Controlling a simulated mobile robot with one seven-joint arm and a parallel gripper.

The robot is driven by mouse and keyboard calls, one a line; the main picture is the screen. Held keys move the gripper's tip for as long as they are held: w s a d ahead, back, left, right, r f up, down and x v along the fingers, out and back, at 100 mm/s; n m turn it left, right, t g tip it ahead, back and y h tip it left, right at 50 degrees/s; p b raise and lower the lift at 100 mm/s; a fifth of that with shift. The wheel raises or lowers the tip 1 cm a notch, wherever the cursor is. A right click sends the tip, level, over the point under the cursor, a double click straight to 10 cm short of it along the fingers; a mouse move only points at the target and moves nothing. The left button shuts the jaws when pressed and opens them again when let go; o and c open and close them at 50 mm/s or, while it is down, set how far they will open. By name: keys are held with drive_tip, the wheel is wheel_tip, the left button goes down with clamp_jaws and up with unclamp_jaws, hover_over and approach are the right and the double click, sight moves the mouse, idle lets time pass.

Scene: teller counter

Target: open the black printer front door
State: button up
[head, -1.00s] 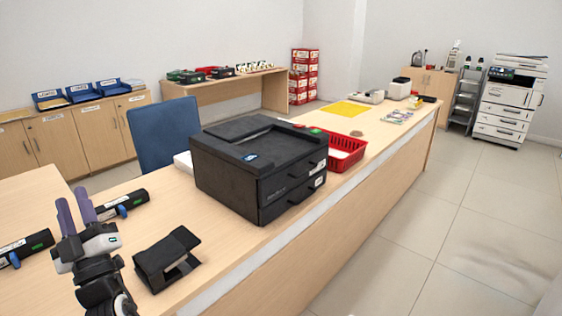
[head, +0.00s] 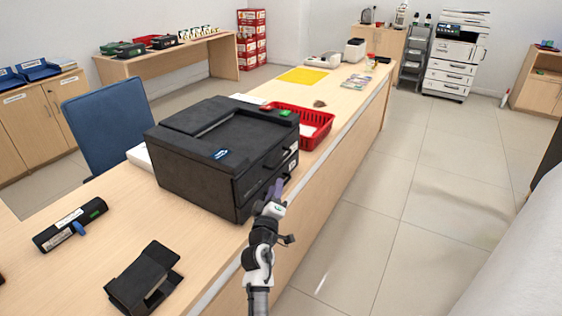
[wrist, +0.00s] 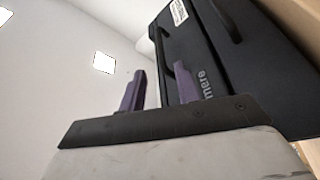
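The black printer (head: 222,150) stands on the wooden counter, its front facing right in the head view. Its front face, with dark bar handles, fills the upper right of the wrist view (wrist: 246,84). My gripper (head: 275,190) is at the printer's front face, near its lower part. In the wrist view, my gripper's two purple fingers (wrist: 160,88) stand apart with a gap between them. A dark handle bar shows just beyond the right finger; I cannot tell whether they touch. The front door looks closed, though my arm hides part of it in the head view.
A red basket (head: 318,122) sits behind the printer on the counter. A black stand (head: 145,278) and a black device (head: 70,224) lie on the near counter. A blue chair (head: 107,128) is at the left. The floor (head: 400,200) right of the counter is clear.

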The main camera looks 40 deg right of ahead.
sight(281, 162)
drive_tip(key=x, duration=1)
drive_tip(key=shift+w+d+p, duration=0.15)
drive_tip(key=shift+w+p, duration=0.15)
drive_tip(key=shift+c, duration=0.2)
clamp_jaws()
